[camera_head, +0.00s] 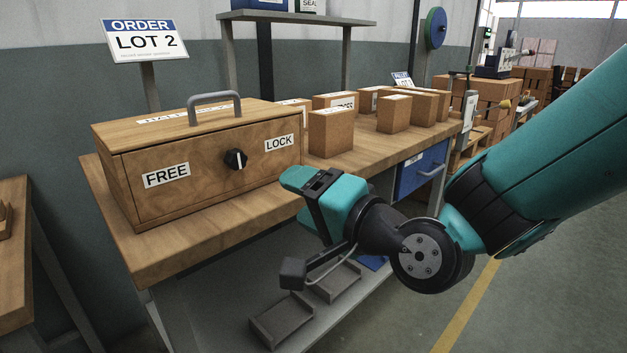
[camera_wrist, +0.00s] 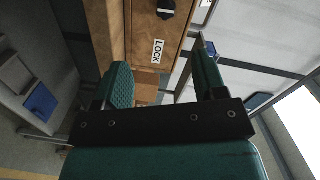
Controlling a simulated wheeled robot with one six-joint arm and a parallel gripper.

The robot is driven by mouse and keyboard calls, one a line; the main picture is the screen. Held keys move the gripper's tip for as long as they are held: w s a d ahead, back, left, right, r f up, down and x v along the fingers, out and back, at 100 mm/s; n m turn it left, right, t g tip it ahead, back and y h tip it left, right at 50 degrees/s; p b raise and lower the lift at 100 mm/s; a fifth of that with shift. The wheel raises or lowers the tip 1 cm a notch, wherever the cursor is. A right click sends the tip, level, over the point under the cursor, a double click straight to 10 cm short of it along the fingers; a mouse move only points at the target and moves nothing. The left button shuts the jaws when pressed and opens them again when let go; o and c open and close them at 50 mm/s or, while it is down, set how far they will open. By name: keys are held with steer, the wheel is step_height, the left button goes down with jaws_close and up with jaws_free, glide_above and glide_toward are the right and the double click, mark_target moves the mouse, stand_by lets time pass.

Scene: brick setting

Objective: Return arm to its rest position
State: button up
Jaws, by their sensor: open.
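My teal arm reaches in from the right in the head view. My gripper (camera_head: 297,190) is in front of the workbench's front edge, to the lower right of the wooden box. In the wrist view my gripper (camera_wrist: 162,80) has its two fingers spread apart, with nothing held between them. The wooden box (camera_head: 200,135) has a grey top handle, FREE and LOCK labels, and a black knob (camera_head: 236,159) between the labels. The knob also shows at the top of the wrist view (camera_wrist: 166,9). The gripper is apart from the knob.
An order sign (camera_head: 143,41) rises behind the box. Grey trays (camera_head: 283,318) lie on the lower shelf. A blue drawer (camera_head: 421,170) is under the bench. Floor at the lower right is clear.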

steer(key=s+d+f+n+g+h, duration=0.2)
steer(key=s+d+n+g+h, duration=0.2)
steer(key=s+d+n+g, duration=0.35)
steer(key=s+d+f+n+g+h, duration=0.3)
steer(key=s+d+n+g+h, duration=0.1)
steer(key=s+d, duration=0.55)
step_height(320, 180, up, 22)
steer(key=s+p, duration=0.1)
steer(key=p, duration=2)
steer(key=shift+d+h, duration=0.3)
steer(key=shift+h, duration=0.1)
steer(key=shift+s, duration=0.1)
